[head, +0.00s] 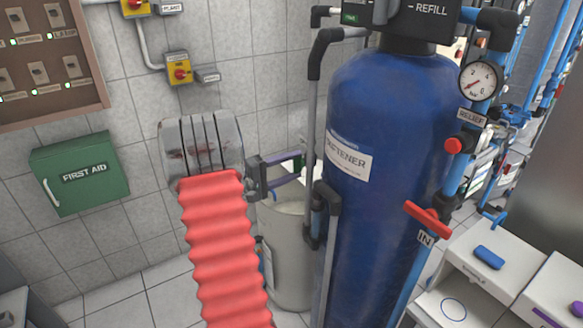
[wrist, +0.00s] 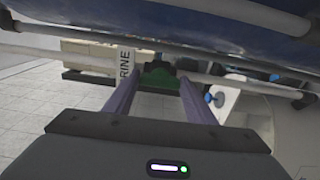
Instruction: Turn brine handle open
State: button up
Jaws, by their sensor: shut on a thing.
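The green brine handle (wrist: 158,76) shows small and dark in the wrist view, at the far end of my fingers. A label reading "RINE" (wrist: 125,68) stands just left of it, its first letter hidden. My gripper (wrist: 157,84) is shut on the handle, one purple finger on each side of it. In the head view my gripper (head: 303,165) reaches in at the left side of the blue softener tank (head: 385,130), beside the grey pipes. The handle is mostly hidden there, so its exact angle is hard to tell.
Grey vertical pipes (head: 313,95) run close to my fingers. A pale barrel (head: 290,250) stands below. To the right are a red IN handle (head: 428,218), a pressure gauge (head: 478,80) and a white cabinet (head: 470,270). A green first aid box (head: 80,172) hangs left.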

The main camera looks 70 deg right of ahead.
jog(key=o, duration=1)
jog(key=shift+f, duration=0.1)
jog(key=shift+o, duration=0.2)
jog(key=shift+w, duration=0.1)
jog(key=v, duration=1.3)
jog(key=shift+w+a, duration=0.25)
jog(key=shift+a, duration=0.05)
